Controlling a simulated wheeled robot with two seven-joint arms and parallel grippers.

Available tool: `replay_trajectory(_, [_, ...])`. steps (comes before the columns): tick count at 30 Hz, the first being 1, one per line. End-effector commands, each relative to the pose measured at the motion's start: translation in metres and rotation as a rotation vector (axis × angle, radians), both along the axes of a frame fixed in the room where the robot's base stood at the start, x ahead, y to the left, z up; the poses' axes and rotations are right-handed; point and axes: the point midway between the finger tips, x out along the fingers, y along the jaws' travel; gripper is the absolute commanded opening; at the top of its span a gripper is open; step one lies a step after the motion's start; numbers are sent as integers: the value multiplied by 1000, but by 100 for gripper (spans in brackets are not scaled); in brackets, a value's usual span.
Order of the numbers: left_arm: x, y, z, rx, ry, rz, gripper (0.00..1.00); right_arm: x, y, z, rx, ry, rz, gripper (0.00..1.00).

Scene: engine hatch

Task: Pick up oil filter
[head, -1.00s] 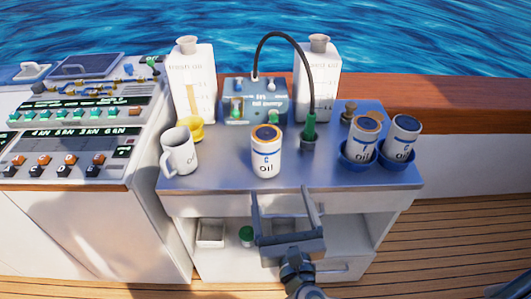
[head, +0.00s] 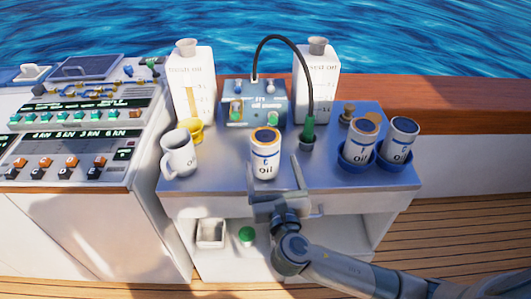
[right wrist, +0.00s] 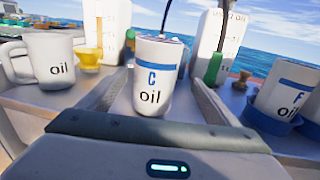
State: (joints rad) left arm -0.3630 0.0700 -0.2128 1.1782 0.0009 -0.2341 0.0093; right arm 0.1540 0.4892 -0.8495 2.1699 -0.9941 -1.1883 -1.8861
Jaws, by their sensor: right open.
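A white cylinder (head: 265,158) with an orange-rimmed top stands upright near the table's front edge. My right gripper (head: 274,172) is open and low at the table's front edge. Its fingers (right wrist: 158,90) point at the cylinder, one on each side, with no visible grip on it. Two similar cylinders stand at the right in blue cups: one on the left (head: 361,142) and one on the right (head: 402,138). The nearer one reads "F oil" in the right wrist view (right wrist: 288,98). My left gripper is out of view.
A white mug (head: 178,155) and a yellow cup (head: 191,130) stand left of the cylinder. A blue box (head: 253,105), two tall jugs (head: 193,88) (head: 316,88) and a black hose with a green end (head: 308,130) stand behind. Shelves lie below the table (head: 225,178).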

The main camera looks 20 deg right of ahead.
Motion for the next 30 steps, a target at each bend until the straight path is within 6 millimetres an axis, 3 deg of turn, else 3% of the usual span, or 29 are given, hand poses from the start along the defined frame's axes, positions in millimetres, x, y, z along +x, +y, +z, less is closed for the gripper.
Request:
replay_trajectory(5, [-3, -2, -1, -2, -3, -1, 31, 14, -2, 0, -1, 0, 0, 84])
replay_trajectory(19, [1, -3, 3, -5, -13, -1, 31, 20, -2, 0, 0, -1, 0, 84])
replay_trajectory(30, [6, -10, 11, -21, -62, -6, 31, 62, -2, -3, -1, 0, -1, 84])
